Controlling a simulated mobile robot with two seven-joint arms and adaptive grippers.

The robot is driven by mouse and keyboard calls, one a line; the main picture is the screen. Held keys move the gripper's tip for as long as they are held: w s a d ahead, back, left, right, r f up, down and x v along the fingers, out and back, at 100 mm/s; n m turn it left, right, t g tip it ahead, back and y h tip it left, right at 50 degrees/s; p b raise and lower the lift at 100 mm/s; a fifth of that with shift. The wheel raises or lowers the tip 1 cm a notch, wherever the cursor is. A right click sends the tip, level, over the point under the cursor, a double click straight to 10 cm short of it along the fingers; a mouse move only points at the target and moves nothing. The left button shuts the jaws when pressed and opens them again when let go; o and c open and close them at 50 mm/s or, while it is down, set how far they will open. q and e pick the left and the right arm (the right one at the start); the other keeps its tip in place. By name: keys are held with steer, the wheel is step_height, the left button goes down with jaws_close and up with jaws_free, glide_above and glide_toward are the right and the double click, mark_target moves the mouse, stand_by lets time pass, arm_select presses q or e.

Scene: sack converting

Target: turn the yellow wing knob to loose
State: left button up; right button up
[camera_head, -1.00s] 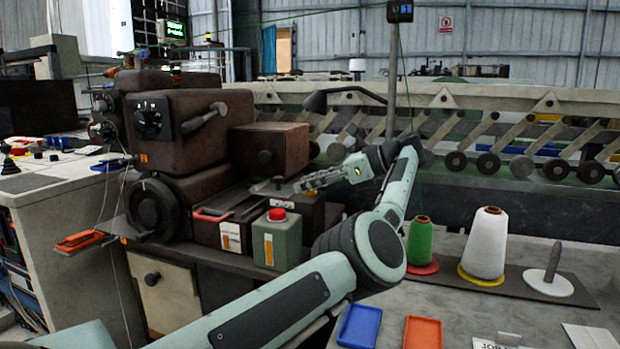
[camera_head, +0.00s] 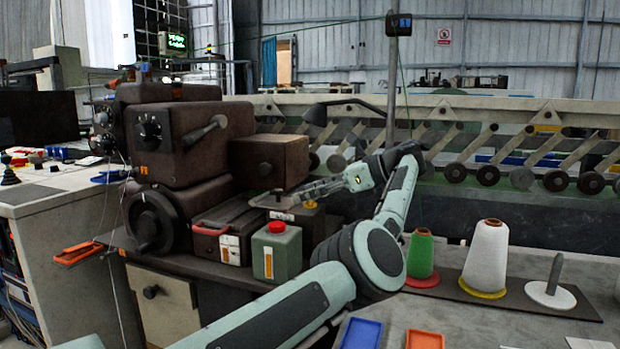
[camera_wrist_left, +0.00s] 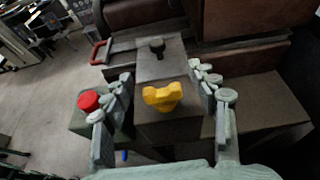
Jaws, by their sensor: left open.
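The yellow wing knob (camera_wrist_left: 162,97) sits on top of a dark box in the left wrist view, its wings spread to left and right. My left gripper (camera_wrist_left: 160,78) is open, with its grey fingers on either side of the knob and visible gaps between. In the head view my left gripper (camera_head: 290,196) reaches in low over the dark boxes in front of the brown machine. A small yellow patch of the knob (camera_head: 310,204) shows there beneath the fingers. My right gripper is not in view.
A green bottle with a red cap (camera_head: 276,250) stands just left of my left arm. A black knob (camera_wrist_left: 157,47) stands beyond the yellow one. A green cone (camera_head: 421,256) and a white cone (camera_head: 486,255) stand on the right-hand table, near blue and orange trays.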

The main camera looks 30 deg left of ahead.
arm_select(q)
step_height(320, 180, up, 9)
steer(key=shift+r, duration=0.1)
stand_by(0.3)
stand_by(0.5)
